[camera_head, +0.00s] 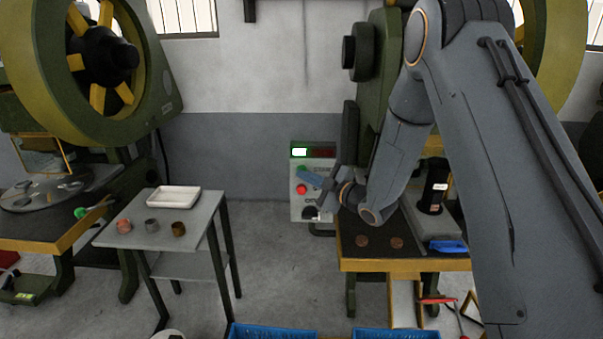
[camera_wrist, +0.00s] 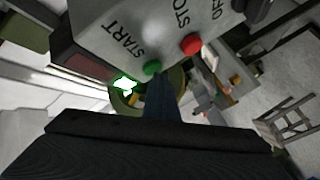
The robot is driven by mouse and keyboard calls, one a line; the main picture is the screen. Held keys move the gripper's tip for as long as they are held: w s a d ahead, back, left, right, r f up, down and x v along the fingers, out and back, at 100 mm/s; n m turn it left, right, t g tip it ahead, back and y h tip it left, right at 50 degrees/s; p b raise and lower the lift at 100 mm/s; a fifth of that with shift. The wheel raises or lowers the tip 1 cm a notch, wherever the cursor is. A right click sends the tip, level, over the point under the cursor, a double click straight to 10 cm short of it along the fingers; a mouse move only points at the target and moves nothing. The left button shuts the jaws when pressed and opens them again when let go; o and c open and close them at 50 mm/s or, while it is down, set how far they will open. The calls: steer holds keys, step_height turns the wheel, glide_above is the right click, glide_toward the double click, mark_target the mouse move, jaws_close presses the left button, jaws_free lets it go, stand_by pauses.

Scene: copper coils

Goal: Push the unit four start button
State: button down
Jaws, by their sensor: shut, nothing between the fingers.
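A grey control box (camera_head: 326,207) stands beside the right press. In the wrist view the box (camera_wrist: 112,22) carries the words START, STO and OFF. The green start button (camera_wrist: 153,67) is beside START, and the red stop button (camera_wrist: 191,44) is beside STO. In the head view the red button (camera_head: 301,189) shows, while the green one is mostly hidden by my gripper. My gripper (camera_head: 308,177) is shut and empty, its tip (camera_wrist: 158,80) right by the green button. I cannot tell whether they touch. No unit number is readable.
A green lamp (camera_head: 299,152) is lit atop the box, beside a dark red panel (camera_head: 323,152). The press table (camera_head: 395,264) holds two copper discs. A small side table (camera_head: 190,238) with a white tray (camera_head: 173,197) stands left. Floor (camera_head: 270,260) between them is clear.

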steer(key=shift+s, duration=0.9)
steer(key=shift+s, duration=0.1)
steer(key=shift+s+a+p, duration=0.1)
steer(key=shift+s+p, duration=0.75)
steer(key=shift+s, duration=1.55)
